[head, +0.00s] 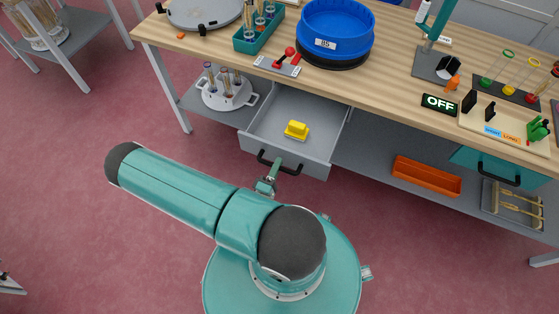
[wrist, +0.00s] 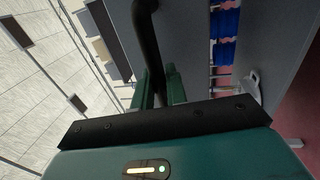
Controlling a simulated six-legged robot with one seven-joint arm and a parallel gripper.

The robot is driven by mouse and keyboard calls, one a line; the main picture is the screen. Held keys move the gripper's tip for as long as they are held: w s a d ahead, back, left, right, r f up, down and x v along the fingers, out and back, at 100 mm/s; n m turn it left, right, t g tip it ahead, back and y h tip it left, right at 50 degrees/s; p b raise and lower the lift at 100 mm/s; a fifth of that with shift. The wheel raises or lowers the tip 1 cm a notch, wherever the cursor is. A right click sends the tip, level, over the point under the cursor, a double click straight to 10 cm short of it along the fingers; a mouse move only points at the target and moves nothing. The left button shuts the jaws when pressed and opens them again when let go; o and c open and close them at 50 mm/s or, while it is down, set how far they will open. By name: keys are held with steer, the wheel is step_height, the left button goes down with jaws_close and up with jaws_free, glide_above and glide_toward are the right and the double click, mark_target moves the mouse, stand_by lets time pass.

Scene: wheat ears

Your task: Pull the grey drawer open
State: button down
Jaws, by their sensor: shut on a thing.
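The grey drawer (head: 315,168) stands pulled out from under the wooden workbench, and its inside shows in the head view. A yellow block-like thing (head: 296,129) lies on its floor. The drawer has a dark bar handle (head: 263,158) on its front. My gripper (head: 273,177) is at this handle, in front of the drawer. In the wrist view the two green fingers of my gripper (wrist: 160,88) are shut on the dark handle (wrist: 149,40), one on each side. My arm hides nothing of the drawer's inside.
A white rack of tubes (head: 228,88) stands on the lower shelf left of the drawer. An orange tray (head: 427,176) and a teal drawer (head: 480,162) are to the right. The bench top (head: 390,60) is crowded. The reddish floor (head: 90,240) is clear.

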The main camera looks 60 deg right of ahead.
stand_by(0.3)
steer(key=c, duration=1.5)
jaws_free()
steer(key=shift+a, duration=0.1)
